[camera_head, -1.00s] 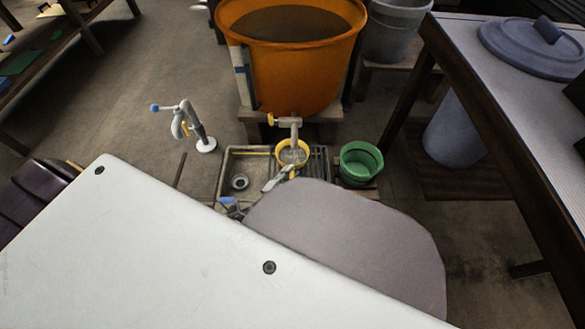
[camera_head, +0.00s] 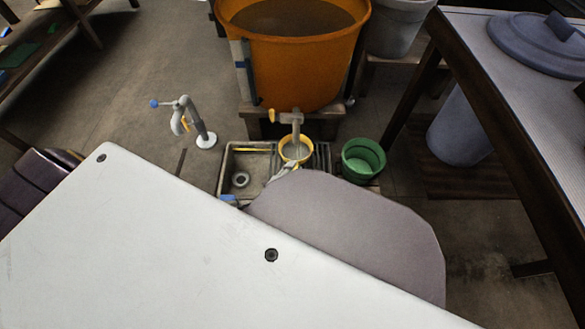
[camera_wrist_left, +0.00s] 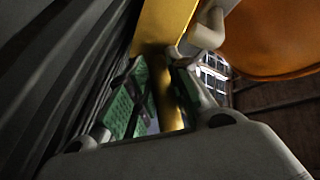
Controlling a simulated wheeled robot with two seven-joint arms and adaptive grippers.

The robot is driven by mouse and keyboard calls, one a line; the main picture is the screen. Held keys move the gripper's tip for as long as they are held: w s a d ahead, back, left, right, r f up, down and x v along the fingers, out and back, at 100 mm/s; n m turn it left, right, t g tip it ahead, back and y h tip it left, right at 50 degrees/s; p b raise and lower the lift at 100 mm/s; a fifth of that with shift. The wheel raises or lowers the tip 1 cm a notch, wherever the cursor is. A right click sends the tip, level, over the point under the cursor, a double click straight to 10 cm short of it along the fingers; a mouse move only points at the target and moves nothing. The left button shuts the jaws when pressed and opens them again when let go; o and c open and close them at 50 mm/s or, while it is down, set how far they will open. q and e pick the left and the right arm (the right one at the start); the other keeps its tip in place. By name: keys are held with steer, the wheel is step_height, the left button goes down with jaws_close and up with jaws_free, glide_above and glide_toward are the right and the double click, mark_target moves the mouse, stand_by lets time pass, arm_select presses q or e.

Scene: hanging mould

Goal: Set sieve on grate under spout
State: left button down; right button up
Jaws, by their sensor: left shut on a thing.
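The yellow sieve (camera_head: 296,151), round with a pale inside, is below the grey spout (camera_head: 297,122) of the orange tub. It overlaps the left part of the dark slatted grate (camera_head: 321,157); I cannot tell whether it rests on it. My left gripper (camera_head: 286,170) is at the sieve's near side, mostly hidden behind my own arm. In the left wrist view, the green-padded fingers of my left gripper (camera_wrist_left: 157,88) are shut on the yellow sieve (camera_wrist_left: 163,25), and a pale pipe shows beside it. My right gripper is not in view.
The orange tub (camera_head: 292,65) stands behind on a wooden stand. A sink basin (camera_head: 240,180) lies left of the grate, and a green bucket (camera_head: 363,160) stands close on its right. A table (camera_head: 510,90) stands at the right.

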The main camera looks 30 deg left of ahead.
arm_select(q)
steer(key=shift+f, duration=0.2)
steer(key=shift+f, duration=0.2)
steer(key=c, duration=1.3)
jaws_free()
steer(key=shift+s+f, duration=0.1)
steer(key=shift+s, duration=0.05)
steer(key=shift+r, duration=0.2)
